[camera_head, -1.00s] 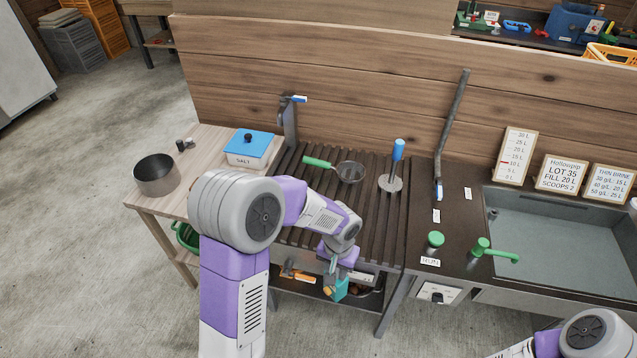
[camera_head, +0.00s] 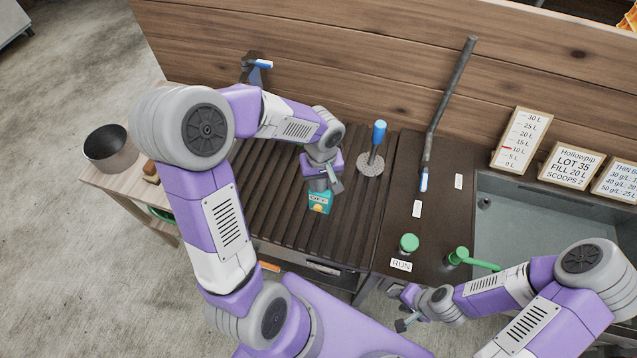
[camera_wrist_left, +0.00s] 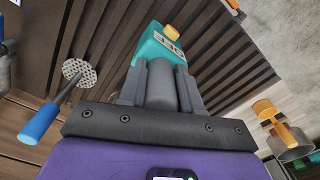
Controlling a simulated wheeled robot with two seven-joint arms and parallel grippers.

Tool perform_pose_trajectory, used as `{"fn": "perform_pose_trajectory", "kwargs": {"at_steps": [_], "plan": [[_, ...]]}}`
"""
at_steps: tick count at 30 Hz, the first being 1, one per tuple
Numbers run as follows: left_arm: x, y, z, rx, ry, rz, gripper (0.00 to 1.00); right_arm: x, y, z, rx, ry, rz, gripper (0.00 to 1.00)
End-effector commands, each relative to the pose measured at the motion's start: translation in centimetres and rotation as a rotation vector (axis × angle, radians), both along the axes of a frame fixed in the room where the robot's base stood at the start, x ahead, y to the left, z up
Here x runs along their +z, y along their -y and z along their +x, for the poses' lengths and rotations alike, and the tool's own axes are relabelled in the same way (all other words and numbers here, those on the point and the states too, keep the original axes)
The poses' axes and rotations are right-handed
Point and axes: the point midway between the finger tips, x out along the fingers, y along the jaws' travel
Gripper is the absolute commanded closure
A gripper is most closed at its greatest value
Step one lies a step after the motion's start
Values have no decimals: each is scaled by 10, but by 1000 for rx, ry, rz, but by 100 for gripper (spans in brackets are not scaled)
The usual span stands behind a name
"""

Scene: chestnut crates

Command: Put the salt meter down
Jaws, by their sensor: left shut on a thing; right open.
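The salt meter (camera_head: 320,204) is a teal block with a small display and a yellow knob. My left gripper (camera_head: 325,184) is shut on its grey stem, which shows between the fingers in the left wrist view; the teal head (camera_wrist_left: 150,50) points away from the palm there. The meter is over the dark slatted rack (camera_head: 292,228), right of its middle. I cannot tell whether it touches the slats. My right gripper (camera_head: 405,309) is open and empty, low in front of the counter near the green RUN button (camera_head: 409,242).
A blue-handled perforated masher (camera_head: 372,160) stands on the rack just behind the meter. A pot (camera_head: 110,148) is on the wooden table at left. Front slats look clear.

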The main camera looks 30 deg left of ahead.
Motion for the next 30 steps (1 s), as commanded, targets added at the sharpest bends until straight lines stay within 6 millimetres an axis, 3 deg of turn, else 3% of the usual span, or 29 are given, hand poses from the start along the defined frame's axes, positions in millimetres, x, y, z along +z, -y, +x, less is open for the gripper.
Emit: {"fn": "perform_pose_trajectory", "kwargs": {"at_steps": [1,8,14,26,27,30], "plan": [[-10,0,-1,0,-3,0,100,-3,0,0,0,0,0,57],[-28,0,0,-1,0,0,100,-5,0,0,0,1,0,57],[-56,0,0,-2,-1,-1,100,-11,0,0,0,1,0,57],[-62,0,1,-2,3,0,100,-15,0,1,0,1,0,57],[-62,0,1,-2,3,0,65,-15,0,1,0,1,0,57],[-61,0,1,-2,1,0,50,-14,0,1,0,1,0,57]]}}
